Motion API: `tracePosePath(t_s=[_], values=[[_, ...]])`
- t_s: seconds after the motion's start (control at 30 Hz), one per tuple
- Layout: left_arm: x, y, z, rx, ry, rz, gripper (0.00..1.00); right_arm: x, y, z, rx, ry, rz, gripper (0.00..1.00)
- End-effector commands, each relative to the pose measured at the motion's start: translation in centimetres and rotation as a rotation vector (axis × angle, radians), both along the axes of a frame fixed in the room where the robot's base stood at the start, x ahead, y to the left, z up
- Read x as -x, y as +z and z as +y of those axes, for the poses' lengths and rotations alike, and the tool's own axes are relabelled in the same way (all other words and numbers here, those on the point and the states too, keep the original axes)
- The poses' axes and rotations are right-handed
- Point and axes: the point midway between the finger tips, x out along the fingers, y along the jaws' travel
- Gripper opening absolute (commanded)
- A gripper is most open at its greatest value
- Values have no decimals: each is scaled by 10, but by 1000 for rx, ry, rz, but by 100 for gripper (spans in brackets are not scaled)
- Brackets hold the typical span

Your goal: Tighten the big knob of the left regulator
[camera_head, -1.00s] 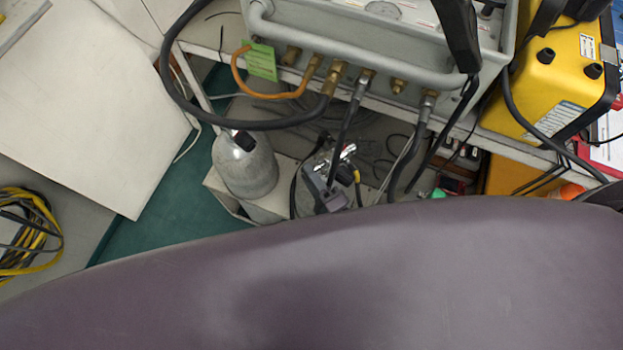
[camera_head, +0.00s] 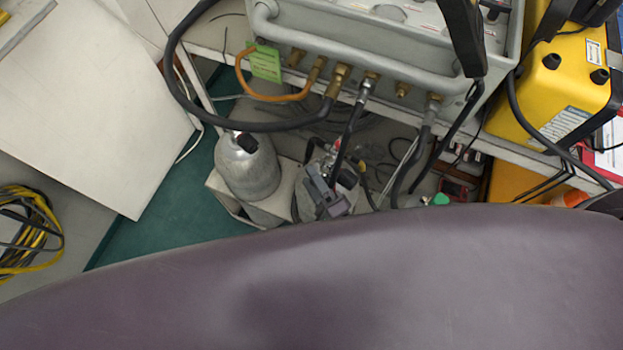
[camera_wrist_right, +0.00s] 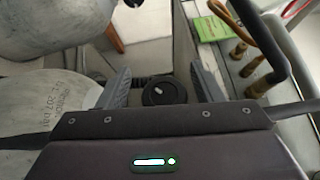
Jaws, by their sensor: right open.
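A round black knob (camera_wrist_right: 163,93) with a small pale mark shows in the right wrist view. It lies between the two grey fingers of my right gripper (camera_wrist_right: 160,80), which is open, with a gap visible on both sides of the knob. My left gripper is not in view.
A silver cylinder (camera_head: 248,168) with a black top stands left of the gripper. Above is the grey air panel (camera_head: 340,35) with brass fittings and hanging black hoses (camera_head: 427,145). A yellow case (camera_head: 565,80) stands right. A large purple-grey surface fills the bottom.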

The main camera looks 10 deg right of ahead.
Motion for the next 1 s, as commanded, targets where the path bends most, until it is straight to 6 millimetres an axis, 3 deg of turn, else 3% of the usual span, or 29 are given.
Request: tracePosePath(t_s=[0.43, 0.87, 1.0], values=[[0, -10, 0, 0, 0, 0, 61, 62, -8, -22, 2, 2, 3, 60], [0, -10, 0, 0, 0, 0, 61, 70, -7, -25, 2, 2, 1, 60], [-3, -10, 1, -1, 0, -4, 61, 71, -19, -25, 43, 6, 24, 60]])
